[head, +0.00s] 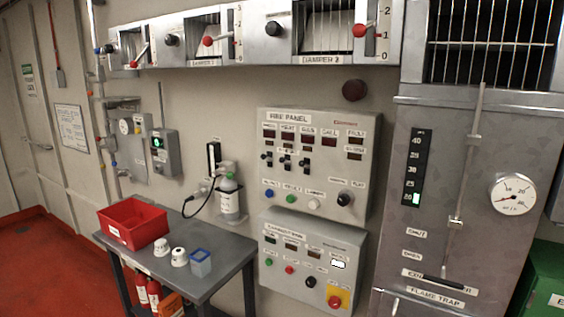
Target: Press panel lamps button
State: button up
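The fire panel (375,135) is a grey box on the wall at the centre right of the head view. Its bottom row holds a blue button (269,194), a green button (291,199), a white button (313,204) and a black knob (345,199). Small labels sit above them. The one over the white button may read lamps, but it is too small to be sure. Dark indicator windows and several small black switches sit higher on the panel. Nothing covers the buttons. My gripper is not in view.
A second panel (354,262) below has more buttons and a red knob on yellow (334,301). A grey table (222,268) at left holds a red bin (132,222), white cups and a blue container (200,264). A flame trap cabinet (390,240) stands right.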

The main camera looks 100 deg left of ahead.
aim_at(313, 204)
jog(key=u, duration=0.55)
jog(key=k, duration=0.15)
jog(key=u, duration=2.95)
jog(key=k, duration=0.85)
jog(key=z, duration=0.35)
jog(key=i, duration=0.85)
jog(key=u, duration=0.1)
